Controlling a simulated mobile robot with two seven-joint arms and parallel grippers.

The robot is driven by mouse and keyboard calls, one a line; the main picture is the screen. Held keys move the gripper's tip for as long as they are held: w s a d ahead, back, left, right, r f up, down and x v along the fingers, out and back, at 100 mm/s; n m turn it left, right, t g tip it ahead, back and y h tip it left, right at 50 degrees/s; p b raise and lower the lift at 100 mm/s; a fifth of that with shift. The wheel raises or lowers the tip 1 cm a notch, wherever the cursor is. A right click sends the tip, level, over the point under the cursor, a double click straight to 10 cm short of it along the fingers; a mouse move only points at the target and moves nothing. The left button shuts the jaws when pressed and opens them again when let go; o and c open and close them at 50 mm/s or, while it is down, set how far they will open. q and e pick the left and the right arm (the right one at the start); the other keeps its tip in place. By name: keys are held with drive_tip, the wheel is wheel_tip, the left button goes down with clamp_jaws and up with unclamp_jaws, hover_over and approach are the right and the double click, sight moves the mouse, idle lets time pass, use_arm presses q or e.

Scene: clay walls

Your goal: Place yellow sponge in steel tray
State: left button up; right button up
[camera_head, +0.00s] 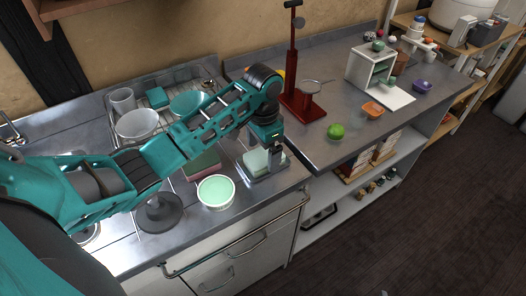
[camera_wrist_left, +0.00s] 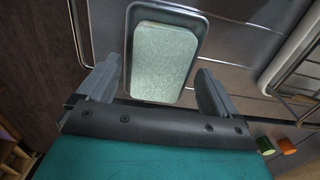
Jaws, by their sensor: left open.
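A pale green, sponge-like block (camera_head: 256,161) lies flat in a small steel tray (camera_head: 270,176) on the counter. In the left wrist view the block (camera_wrist_left: 162,62) sits inside the rim of the tray (camera_wrist_left: 203,38). Its colour looks pale green rather than clear yellow. My left gripper (camera_head: 268,148) is right over the tray. In the left wrist view its fingers (camera_wrist_left: 156,88) are open and apart, with the lower end of the block showing between them. A bit of something yellow (camera_head: 280,73) shows behind my arm, mostly hidden. My right gripper is out of view.
A green-lined white bowl (camera_head: 216,191) stands left of the tray, with a pink block (camera_head: 202,165) behind it. A dish rack with bowls (camera_head: 137,125) is further left. A red stand (camera_head: 293,85) and green ball (camera_head: 336,131) are to the right. The counter's front edge is close.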

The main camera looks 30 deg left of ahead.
sight(263, 157)
use_arm(q)
wheel_tip(263, 157, up, 11)
idle(0.3)
drive_tip(key=shift+s+d, duration=0.1)
idle(0.4)
